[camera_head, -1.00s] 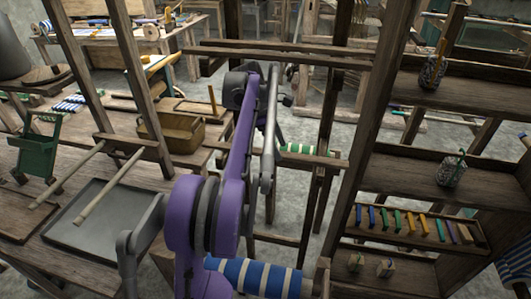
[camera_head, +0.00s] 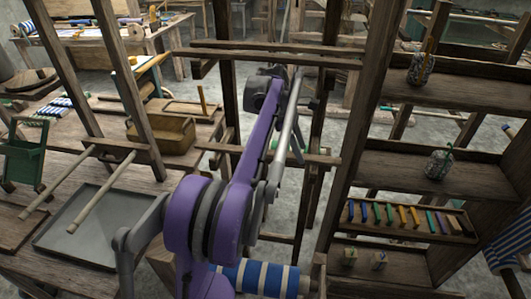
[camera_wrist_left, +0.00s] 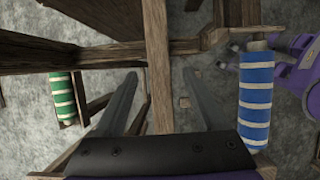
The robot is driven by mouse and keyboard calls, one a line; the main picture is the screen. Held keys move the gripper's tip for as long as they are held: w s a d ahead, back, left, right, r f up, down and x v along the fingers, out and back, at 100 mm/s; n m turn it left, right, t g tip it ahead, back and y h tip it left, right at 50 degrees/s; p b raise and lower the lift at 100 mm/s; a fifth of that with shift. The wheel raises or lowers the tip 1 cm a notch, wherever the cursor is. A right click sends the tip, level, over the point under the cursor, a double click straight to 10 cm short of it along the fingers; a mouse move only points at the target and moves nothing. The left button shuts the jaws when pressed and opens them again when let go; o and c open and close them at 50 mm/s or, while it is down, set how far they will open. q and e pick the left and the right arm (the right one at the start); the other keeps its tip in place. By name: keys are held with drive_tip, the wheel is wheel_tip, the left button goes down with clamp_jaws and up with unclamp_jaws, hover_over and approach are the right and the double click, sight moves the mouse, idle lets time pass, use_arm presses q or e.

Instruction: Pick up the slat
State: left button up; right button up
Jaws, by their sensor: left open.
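A long, narrow wooden bar, which I take for the slat (camera_wrist_left: 158,45), runs from top to bottom through the middle of the left wrist view. My left gripper (camera_wrist_left: 161,74) is open, with one finger on each side of the bar in this picture. The bar's lower end is hidden at the gripper's palm. I cannot tell how far below the fingers it lies, and no contact shows. In the head view my left arm (camera_head: 235,170) covers part of the loom frame, and its gripper is small and hard to make out. My right gripper is not in view.
A blue-and-white striped roll (camera_wrist_left: 256,95) lies right of the fingers and a green-and-white one (camera_wrist_left: 63,98) left. Wooden loom beams (camera_wrist_left: 90,57) cross nearby. A shelf unit (camera_head: 415,178) stands at right. A table with a grey tray (camera_head: 95,228) is at left.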

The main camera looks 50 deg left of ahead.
use_arm(q)
drive_tip(key=shift+w+d+f, duration=0.3)
drive_tip(key=shift+w+d, duration=0.5)
drive_tip(key=shift+d, duration=0.1)
drive_tip(key=shift+f, duration=0.25)
clamp_jaws()
